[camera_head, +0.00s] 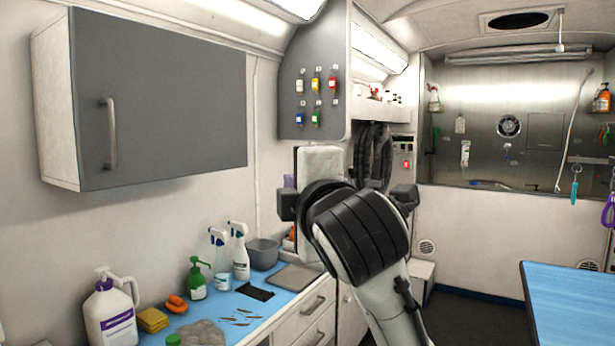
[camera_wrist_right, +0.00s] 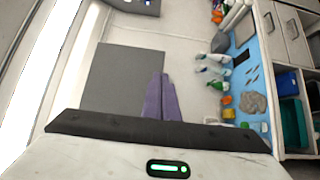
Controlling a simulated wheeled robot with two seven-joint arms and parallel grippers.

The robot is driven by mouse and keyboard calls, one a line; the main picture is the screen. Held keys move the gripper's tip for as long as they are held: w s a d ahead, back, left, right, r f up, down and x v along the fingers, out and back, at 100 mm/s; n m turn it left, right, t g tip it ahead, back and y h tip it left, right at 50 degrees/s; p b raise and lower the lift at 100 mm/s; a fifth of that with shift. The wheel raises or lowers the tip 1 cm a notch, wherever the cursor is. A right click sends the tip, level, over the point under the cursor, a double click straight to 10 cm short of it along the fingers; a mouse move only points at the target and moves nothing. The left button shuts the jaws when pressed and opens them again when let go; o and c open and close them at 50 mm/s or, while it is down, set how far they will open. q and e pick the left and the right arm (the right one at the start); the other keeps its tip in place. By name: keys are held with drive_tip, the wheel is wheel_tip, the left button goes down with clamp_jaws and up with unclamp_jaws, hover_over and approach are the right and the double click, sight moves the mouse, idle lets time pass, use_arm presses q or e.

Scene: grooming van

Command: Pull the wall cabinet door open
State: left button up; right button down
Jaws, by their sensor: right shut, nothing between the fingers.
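The wall cabinet (camera_head: 55,105) hangs at the upper left in the head view. Its grey door (camera_head: 170,95) looks shut, with an upright metal bar handle (camera_head: 110,132) near its left edge. My right gripper (camera_head: 289,181) is right of the cabinet and mostly hidden behind its own wrist. In the right wrist view its purple fingers (camera_wrist_right: 162,98) are together and empty, pointing toward the grey door (camera_wrist_right: 120,75). The handle cannot be made out there. The fingers look clear of the door. My left gripper is not in view.
Below the cabinet, a blue counter (camera_head: 220,310) holds a white jug (camera_head: 110,312), a green pump bottle (camera_head: 196,280), spray bottles (camera_head: 239,252) and a grey bin (camera_head: 262,252). A blue-topped table (camera_head: 570,295) stands at right. The space before the door looks clear.

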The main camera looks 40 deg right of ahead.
drive_tip(key=w+d+p, duration=0.1)
drive_tip(key=w+d, duration=0.4)
drive_tip(key=d, duration=0.1)
idle(1.6)
